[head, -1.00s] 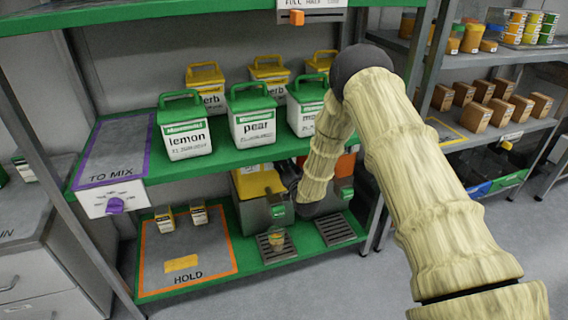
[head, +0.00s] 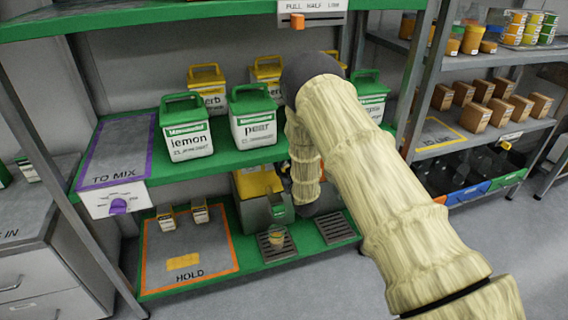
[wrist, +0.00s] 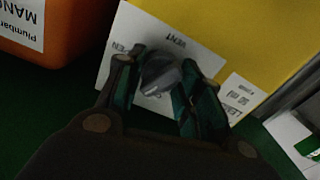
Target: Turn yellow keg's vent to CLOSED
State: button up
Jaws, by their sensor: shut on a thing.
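My gripper (wrist: 158,72) is shut on the grey vent knob (wrist: 160,74), one finger on each side. The knob slants in the picture; which marking it points to I cannot tell. In the head view my fingers are hidden behind my arm.
An orange keg (wrist: 75,30) stands close beside, in the wrist view. Green-lidded lemon (head: 186,138) and pear (head: 254,126) tubs stand on the shelf above. A small cup (head: 277,239) sits on a drip grate. The HOLD mat (head: 215,235) lies left.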

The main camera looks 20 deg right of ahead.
jog(key=n, duration=0.5)
jog(key=shift+o, duration=0.2)
jog(key=shift+n, duration=0.3)
jog(key=shift+c, duration=0.2)
jog(key=o, duration=1)
jog(key=shift+o, duration=0.2)
jog(key=shift+a, duration=0.1)
jog(key=s, duration=1.2)
jog(key=shift+d, duration=0.25)
